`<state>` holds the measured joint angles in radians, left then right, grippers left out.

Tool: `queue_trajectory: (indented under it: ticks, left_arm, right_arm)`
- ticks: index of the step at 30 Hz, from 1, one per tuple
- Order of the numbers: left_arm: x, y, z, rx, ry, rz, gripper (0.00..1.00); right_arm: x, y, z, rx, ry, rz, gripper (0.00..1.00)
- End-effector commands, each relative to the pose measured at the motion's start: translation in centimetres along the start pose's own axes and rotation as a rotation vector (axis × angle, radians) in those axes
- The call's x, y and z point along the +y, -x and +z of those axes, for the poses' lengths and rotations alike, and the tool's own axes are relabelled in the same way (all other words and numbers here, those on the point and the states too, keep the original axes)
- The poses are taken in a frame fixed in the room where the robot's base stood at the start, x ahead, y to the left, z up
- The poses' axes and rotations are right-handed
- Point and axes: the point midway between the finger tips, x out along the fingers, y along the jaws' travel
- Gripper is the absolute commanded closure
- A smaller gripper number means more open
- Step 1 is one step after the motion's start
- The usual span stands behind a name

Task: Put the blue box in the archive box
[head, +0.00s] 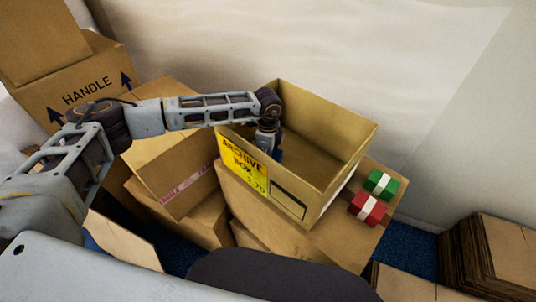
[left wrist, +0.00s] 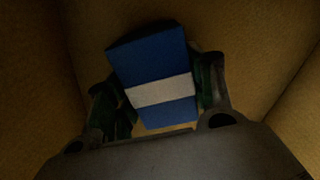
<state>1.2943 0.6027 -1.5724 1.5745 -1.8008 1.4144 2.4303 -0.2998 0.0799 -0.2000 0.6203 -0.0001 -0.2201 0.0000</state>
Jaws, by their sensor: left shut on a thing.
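The archive box (head: 325,132) is an open cardboard carton with a yellow "ARCHIVE BOX" label on its front wall. My left gripper (head: 268,142) reaches down inside it, near its left end. In the left wrist view the blue box (left wrist: 150,62), with a white band, sits between the two fingers of my left gripper (left wrist: 158,92), which is shut on it. Brown cardboard walls surround it there. Only a sliver of blue shows in the head view, beside the gripper. I cannot tell whether the blue box touches the carton floor. My right gripper is not in view.
A green box (head: 381,184) and a red box (head: 367,208), each with a white band, lie on cardboard right of the archive box. An open carton (head: 180,185) stands to its left. Stacked cartons (head: 75,92) rise at the far left. Flat cardboard (head: 510,250) is stacked at right.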

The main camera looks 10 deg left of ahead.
Motion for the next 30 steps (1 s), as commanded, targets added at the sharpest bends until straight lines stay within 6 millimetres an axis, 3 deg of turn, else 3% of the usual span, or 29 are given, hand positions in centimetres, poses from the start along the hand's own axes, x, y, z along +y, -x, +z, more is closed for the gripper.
queue_trajectory:
  ticks: [10,11,15,30]
  left_arm:
    - [0.02,-0.42,-0.02,0.0,-0.001,0.001,0.77]
    - [0.03,-0.37,-0.01,-0.001,-0.001,0.001,0.43]
    - [0.03,-0.32,-0.01,-0.001,-0.001,0.001,0.25]
    - [0.01,-0.04,0.0,-0.001,-0.001,0.0,0.25]
  right_arm:
    - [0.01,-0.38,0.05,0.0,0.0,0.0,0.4]
    - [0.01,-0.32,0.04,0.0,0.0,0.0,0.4]
    - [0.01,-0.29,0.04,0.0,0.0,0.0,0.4]
    - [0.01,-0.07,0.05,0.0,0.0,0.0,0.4]
